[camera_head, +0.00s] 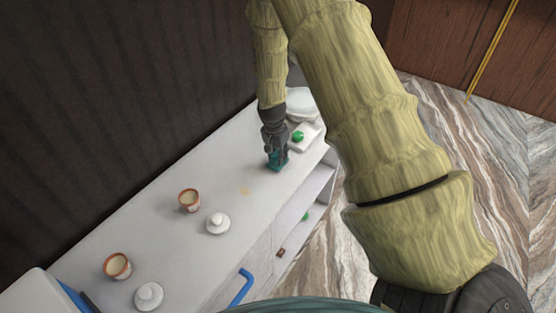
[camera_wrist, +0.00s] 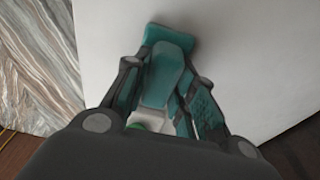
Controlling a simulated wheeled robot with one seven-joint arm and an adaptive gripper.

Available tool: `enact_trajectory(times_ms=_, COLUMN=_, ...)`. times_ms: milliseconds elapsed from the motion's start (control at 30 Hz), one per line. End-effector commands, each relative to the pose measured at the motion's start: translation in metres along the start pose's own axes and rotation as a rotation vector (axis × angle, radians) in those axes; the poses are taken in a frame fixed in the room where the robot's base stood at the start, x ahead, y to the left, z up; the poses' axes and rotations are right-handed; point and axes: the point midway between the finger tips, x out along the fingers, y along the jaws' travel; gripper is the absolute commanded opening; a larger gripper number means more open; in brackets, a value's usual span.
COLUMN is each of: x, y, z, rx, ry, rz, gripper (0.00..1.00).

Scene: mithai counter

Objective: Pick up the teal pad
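The teal pad (camera_head: 277,163) is on the white counter toward its far end in the head view. My gripper (camera_head: 275,148) points down at it, with its fingers reaching the pad's level and partly covering it. In the wrist view the teal pad (camera_wrist: 168,38) shows a broad end and a narrower part running back between the dark fingers of my gripper (camera_wrist: 168,68). One finger is on each side of the pad. Whether both fingers press on it is not clear.
A white block with a green top (camera_head: 299,137) stands just beyond the pad. White plates (camera_head: 299,104) are behind it. Two brown-rimmed cups (camera_head: 189,200) and two white lidded pieces (camera_head: 218,223) stand nearer on the counter. A blue handle (camera_head: 240,288) juts from the front.

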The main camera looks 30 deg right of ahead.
Motion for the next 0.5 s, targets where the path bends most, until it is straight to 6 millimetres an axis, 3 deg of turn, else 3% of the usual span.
enact_trajectory(times_ms=100, x=-0.0001, y=0.0001, z=0.0000, rx=0.000, ry=0.000, rz=0.000, gripper=0.00)
enact_trajectory(times_ms=500, x=-0.0050, y=-0.0001, z=-0.0008, rx=-0.001, ry=0.000, rz=0.000, gripper=0.00)
